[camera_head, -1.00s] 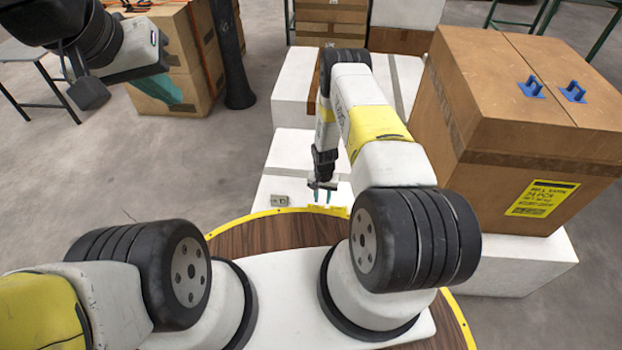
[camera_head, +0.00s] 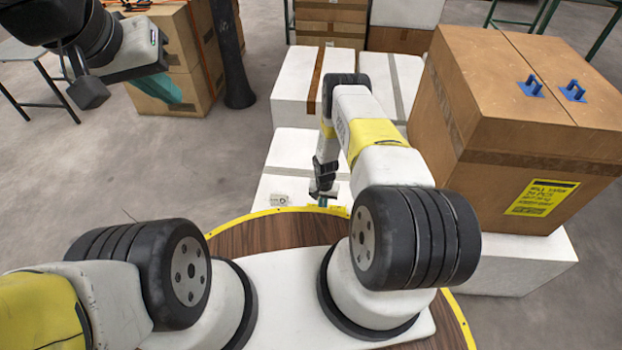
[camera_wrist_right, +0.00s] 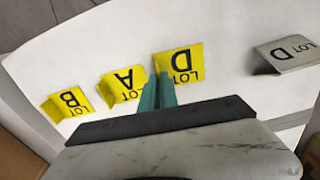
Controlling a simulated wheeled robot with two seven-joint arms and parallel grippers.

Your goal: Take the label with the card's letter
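In the right wrist view three yellow labels lie in a row on a white surface: B (camera_wrist_right: 70,102), A (camera_wrist_right: 124,86) and D (camera_wrist_right: 181,63), each marked LOT. A white card (camera_wrist_right: 287,54) reading LOT D stands to their right; it also shows small in the head view (camera_head: 279,200). My right gripper (camera_wrist_right: 159,80) has its teal fingers close together at the left edge of the D label, where its folded tab would be; they look shut on it. My left gripper (camera_head: 160,90) hangs at the upper left, far from the labels; its finger gap cannot be made out.
The labels' white block (camera_head: 262,188) borders my round base. A large cardboard box (camera_head: 480,90) with blue handles and a yellow sticker stands close on the right. White blocks (camera_head: 293,98) lie behind, and more cartons stand at the back. Floor at left is open.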

